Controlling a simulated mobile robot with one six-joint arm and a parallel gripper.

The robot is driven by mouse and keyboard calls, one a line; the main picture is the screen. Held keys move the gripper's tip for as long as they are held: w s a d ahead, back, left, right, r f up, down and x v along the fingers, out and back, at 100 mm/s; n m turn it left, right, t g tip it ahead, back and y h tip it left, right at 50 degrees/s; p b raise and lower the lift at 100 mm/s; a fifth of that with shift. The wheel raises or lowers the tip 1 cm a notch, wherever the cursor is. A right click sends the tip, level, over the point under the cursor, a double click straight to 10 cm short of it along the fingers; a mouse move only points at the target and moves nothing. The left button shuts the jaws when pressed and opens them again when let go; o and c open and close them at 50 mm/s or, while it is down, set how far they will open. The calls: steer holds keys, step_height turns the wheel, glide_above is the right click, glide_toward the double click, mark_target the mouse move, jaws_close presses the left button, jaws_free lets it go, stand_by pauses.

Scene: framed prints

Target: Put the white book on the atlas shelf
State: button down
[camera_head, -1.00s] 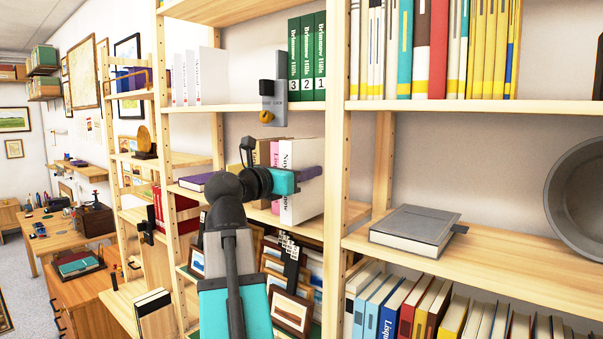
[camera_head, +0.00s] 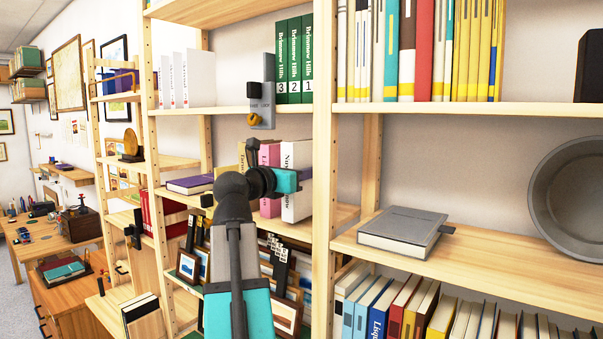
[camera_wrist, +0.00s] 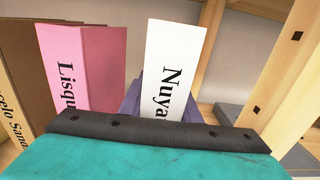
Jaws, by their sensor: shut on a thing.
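The white book (camera_head: 298,205), lettered "Nuya…", stands upright on the middle shelf beside a pink book (camera_head: 270,200). In the wrist view the white book (camera_wrist: 172,85) has a clear gap to the pink book (camera_wrist: 85,70) on its left. My gripper (camera_head: 290,181), teal and dark, is at the white book's spine and shut on it. Purple-grey parts show behind the book in the wrist view; the fingertips' contact is mostly hidden. No label that I can read marks an atlas shelf.
A wooden post (camera_head: 325,180) stands close right of the white book. The right-hand shelf holds a grey book (camera_head: 402,232) and a large grey bowl (camera_head: 575,200), with bare board between. A purple book (camera_head: 190,184) lies to the left. A grey hanging fixture (camera_head: 262,100) is above.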

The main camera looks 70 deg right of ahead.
steer(key=shift+s+d+f, duration=0.2)
steer(key=shift+d+f, duration=0.15)
steer(key=shift+d, duration=0.35)
steer(key=shift+f, duration=0.1)
steer(key=c, duration=1.3)
jaws_free()
steer(key=shift+o, duration=0.2)
steer(key=shift+f, duration=0.1)
steer(key=shift+a, duration=0.15)
